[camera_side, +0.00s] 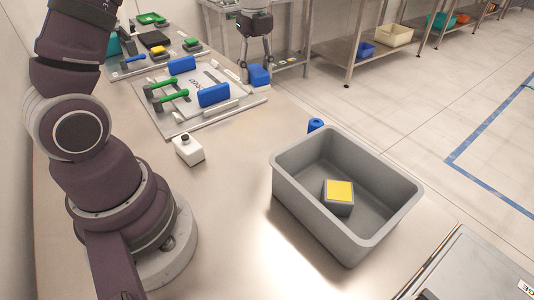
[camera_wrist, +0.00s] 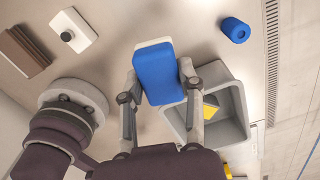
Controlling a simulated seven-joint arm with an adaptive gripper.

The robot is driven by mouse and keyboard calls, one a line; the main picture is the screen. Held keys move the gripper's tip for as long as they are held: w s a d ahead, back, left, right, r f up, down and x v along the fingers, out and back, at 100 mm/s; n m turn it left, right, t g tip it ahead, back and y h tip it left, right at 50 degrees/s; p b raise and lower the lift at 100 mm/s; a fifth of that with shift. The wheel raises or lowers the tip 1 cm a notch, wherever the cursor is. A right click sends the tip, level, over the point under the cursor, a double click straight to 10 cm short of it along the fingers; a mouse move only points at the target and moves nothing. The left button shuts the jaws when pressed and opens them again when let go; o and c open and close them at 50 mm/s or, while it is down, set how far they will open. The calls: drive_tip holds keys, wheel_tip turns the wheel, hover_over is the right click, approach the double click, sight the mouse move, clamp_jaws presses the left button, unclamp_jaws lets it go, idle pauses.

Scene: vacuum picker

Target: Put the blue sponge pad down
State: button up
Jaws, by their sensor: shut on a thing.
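My gripper (camera_wrist: 160,70) is shut on the blue sponge pad (camera_wrist: 157,78), one finger at each side of it. The pad is a blue block with a pale layer along one edge. In the side view my gripper (camera_side: 257,67) hangs down at the top middle, with the pad (camera_side: 261,77) low between its fingers. There the pad shows close to the right corner of the board; I cannot tell its exact height or whether it touches anything below.
A grey bin (camera_side: 400,205) holds a grey block with a yellow top (camera_side: 339,191). A blue roll (camera_side: 316,125) stands behind it. The board (camera_side: 185,124) carries blue blocks (camera_side: 213,95) and green-handled tools (camera_side: 172,98). A white button box (camera_side: 187,150) stands nearby. Bare table lies between.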

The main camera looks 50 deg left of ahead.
drive_tip(key=d+m, duration=0.3)
drive_tip(key=d, duration=0.6)
drive_tip(key=m, duration=0.9)
hover_over(268, 284)
wheel_tip(268, 284, down, 15)
drive_tip(key=shift+f, duration=0.1)
drive_tip(key=shift+n, duration=0.3)
drive_tip(key=o, duration=0.9)
drive_tip(key=shift+o, duration=0.2)
